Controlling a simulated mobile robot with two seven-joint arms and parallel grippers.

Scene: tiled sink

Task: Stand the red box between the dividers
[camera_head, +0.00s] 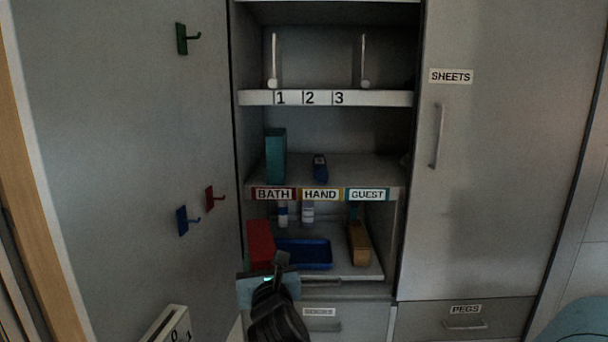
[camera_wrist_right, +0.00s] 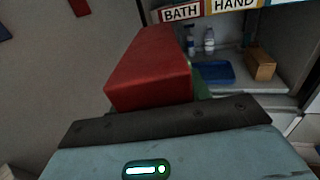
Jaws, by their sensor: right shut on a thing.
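The red box (camera_head: 260,243) is held upright in front of the lower shelf, at its left side. It also shows in the right wrist view (camera_wrist_right: 150,68), just beyond the gripper's dark edge. My right gripper (camera_head: 268,272) is shut on the box from below and in front; its fingertips are mostly hidden. Two thin upright dividers, a left one (camera_head: 274,60) and a right one (camera_head: 364,60), stand apart on the top shelf, above the labels 1, 2 and 3. The space between them looks empty. My left gripper is not in view.
The middle shelf holds a teal box (camera_head: 275,155) and a small blue item (camera_head: 320,168). The lower shelf holds a blue tray (camera_head: 305,253), bottles (camera_head: 307,212) and a tan box (camera_head: 359,243). Wall hooks (camera_head: 183,38) are at left; a closed door (camera_head: 500,150) is at right.

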